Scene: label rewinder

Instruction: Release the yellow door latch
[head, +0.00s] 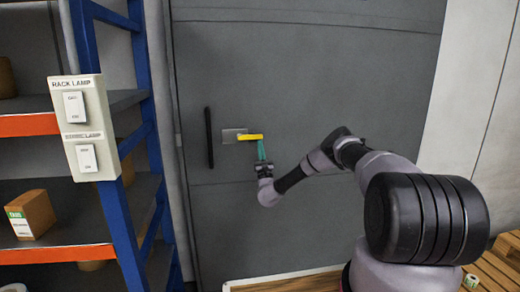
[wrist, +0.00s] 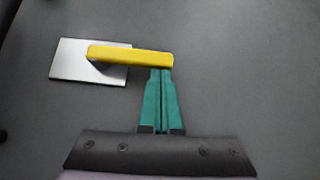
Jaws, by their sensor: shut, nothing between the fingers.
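The yellow door latch (head: 250,137) is a bar lying level on a light metal plate (head: 232,135) on the grey door (head: 300,80). In the wrist view the latch (wrist: 130,56) reaches right from its plate (wrist: 68,62). My gripper (head: 262,144) has green fingers and is shut and empty. In the wrist view my fingertips (wrist: 160,72) are at the lower edge of the latch, near its right free end. I cannot tell whether they touch it.
A black vertical handle (head: 209,137) is on the door left of the latch. A blue and orange rack (head: 118,195) with boxes stands at the left, with two labelled lamp switches (head: 86,128) on its post. The door around the latch is clear.

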